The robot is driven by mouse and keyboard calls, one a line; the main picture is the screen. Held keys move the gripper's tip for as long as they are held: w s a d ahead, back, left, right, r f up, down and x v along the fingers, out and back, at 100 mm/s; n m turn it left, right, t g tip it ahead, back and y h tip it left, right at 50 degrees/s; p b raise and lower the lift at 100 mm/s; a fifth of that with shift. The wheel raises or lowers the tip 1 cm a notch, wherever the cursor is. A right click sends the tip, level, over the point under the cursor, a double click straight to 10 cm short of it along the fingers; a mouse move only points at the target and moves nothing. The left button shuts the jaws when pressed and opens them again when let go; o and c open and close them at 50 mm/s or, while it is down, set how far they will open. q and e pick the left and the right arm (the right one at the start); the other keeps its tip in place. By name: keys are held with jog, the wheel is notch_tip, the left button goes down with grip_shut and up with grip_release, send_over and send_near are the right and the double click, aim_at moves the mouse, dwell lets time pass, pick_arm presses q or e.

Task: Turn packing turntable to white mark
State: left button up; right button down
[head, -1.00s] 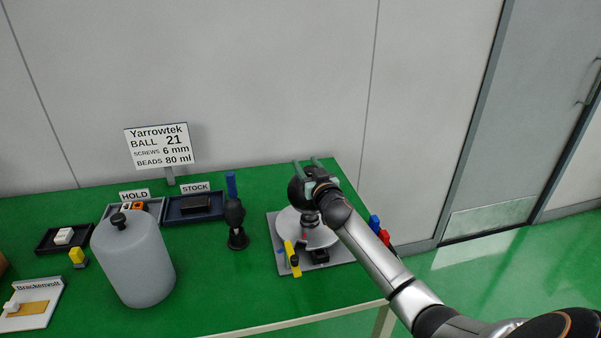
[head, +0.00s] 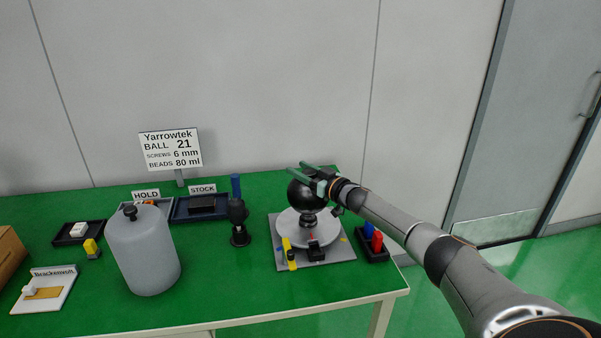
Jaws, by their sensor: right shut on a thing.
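The turntable is a pale grey disc (head: 291,224) on a flat grey square base (head: 339,257) near the table's right end. A black ball (head: 303,196) sits on a dark stem at the middle of the disc. My right gripper (head: 303,169) reaches in from the right, with its green fingers shut on the ball near its top. A small black block (head: 316,250) is at the disc's front edge, with a small red mark just behind it. A yellow piece (head: 288,249) lies at the front left of the base. I cannot make out a white mark. My left gripper is not in view.
A black bulb-shaped tool (head: 238,215) stands left of the turntable. A tray with blue and red pieces (head: 377,242) is close on its right, under my arm. A large grey jar (head: 143,253) stands further left. The table's front centre is clear.

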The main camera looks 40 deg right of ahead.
aim_at(314, 177)
jog(key=shift+y, duration=0.3)
jog(key=shift+c, duration=1.5)
grip_release()
jog(key=shift+s+d, duration=0.1)
jog(key=shift+s, duration=0.65)
jog(key=s, duration=0.5)
jog(key=s+d, duration=0.1)
jog(key=s, duration=0.1)
jog(key=shift+s+f+p, duration=0.1)
jog(key=shift+s+p, duration=0.25)
jog(key=shift+p, duration=0.05)
jog(key=shift+s+d, duration=0.15)
jog(key=shift+s, duration=1.45)
jog(key=shift+s, duration=0.1)
